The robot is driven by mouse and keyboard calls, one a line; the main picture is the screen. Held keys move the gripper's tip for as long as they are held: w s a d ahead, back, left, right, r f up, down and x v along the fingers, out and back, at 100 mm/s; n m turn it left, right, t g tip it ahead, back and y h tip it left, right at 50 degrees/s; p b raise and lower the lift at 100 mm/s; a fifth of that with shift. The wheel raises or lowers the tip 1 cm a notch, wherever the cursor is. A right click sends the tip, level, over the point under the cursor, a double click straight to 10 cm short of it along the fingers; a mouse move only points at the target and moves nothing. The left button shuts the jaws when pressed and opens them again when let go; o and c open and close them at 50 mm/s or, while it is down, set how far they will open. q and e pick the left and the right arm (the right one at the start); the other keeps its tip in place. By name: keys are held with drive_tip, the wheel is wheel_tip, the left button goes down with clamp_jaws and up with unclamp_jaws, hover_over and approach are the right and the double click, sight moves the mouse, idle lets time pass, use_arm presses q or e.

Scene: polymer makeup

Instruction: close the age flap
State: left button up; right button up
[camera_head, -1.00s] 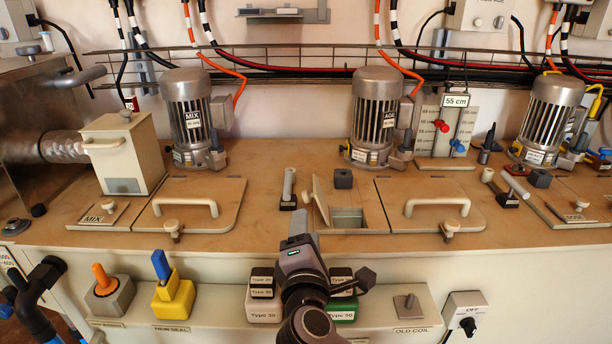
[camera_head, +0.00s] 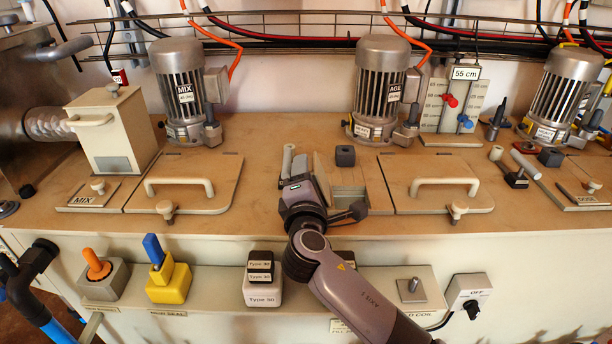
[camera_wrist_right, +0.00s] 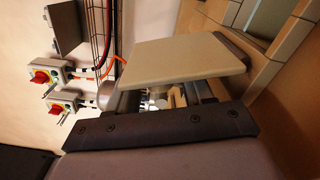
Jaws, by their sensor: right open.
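The age flap (camera_head: 323,176) is a small beige plate standing raised at the left side of its opening (camera_head: 350,179), left of the lid with the handle. It fills the middle of the right wrist view as a beige panel (camera_wrist_right: 175,62), just beyond my gripper. My right gripper (camera_head: 302,180) is open, close to the flap on its left and front side. I cannot tell whether it touches the flap. The gripper and wrist hide the flap's lower part and the front of the opening. My left gripper is not in view.
A lid with a beige handle (camera_head: 445,183) lies right of the opening; another handled lid (camera_head: 188,190) lies to the left. A grey upright peg (camera_head: 288,158) and a dark block (camera_head: 345,155) stand close by. The AGE motor (camera_head: 380,88) stands behind.

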sight(322, 174)
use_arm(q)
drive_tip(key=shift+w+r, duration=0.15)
use_arm(e)
drive_tip(key=shift+w, duration=0.2)
clamp_jaws()
drive_tip(key=shift+d+r+m+b, duration=0.2)
drive_tip(key=shift+d+m+b, duration=0.1)
drive_tip(key=shift+m, duration=0.35)
drive_tip(key=shift+d+r+m+b, duration=0.2)
drive_tip(key=shift+d+m, duration=0.1)
drive_tip(key=shift+m, duration=0.35)
drive_tip(key=d+m, duration=0.1)
drive_tip(key=m+b, duration=0.1)
drive_tip(key=m, duration=0.1)
drive_tip(key=shift+d+r, duration=0.4)
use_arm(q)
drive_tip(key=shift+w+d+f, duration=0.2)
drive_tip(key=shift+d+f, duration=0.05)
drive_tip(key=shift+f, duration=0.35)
use_arm(e)
drive_tip(key=shift+d+r+m, duration=0.1)
drive_tip(key=shift+d+m, duration=0.25)
drive_tip(key=shift+m, duration=0.45)
